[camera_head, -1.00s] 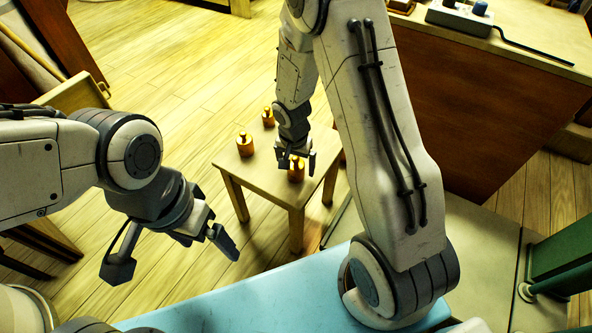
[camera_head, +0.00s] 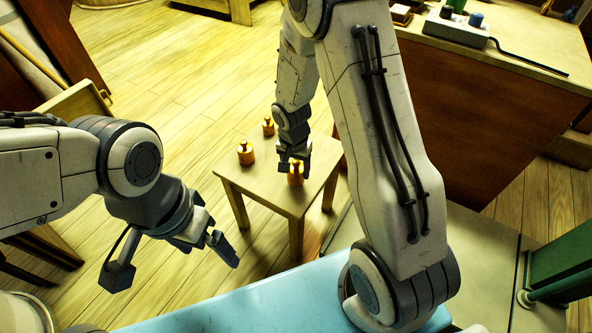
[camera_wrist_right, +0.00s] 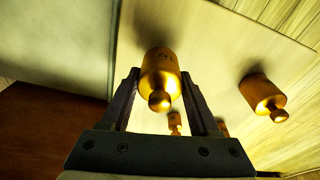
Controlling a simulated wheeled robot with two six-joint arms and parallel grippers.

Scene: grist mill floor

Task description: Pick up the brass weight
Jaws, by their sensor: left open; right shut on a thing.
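My right gripper (camera_head: 297,165) is shut on a brass weight (camera_head: 295,180) at the near side of a small wooden table (camera_head: 262,196). In the right wrist view this weight (camera_wrist_right: 160,72) lies between the two fingers, its knob towards the palm and a marking on its side. I cannot tell whether it touches the table top. Two more brass weights stand on the table in the head view, one at the left (camera_head: 246,153) and one at the back (camera_head: 268,126). My left gripper (camera_head: 207,246) is open and empty, left of the table and apart from it.
A blue surface (camera_head: 255,302) is in front. A wooden counter (camera_head: 465,125) stands right of the table, with a grey box (camera_head: 457,27) on top. A green post (camera_head: 560,265) is at the right edge.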

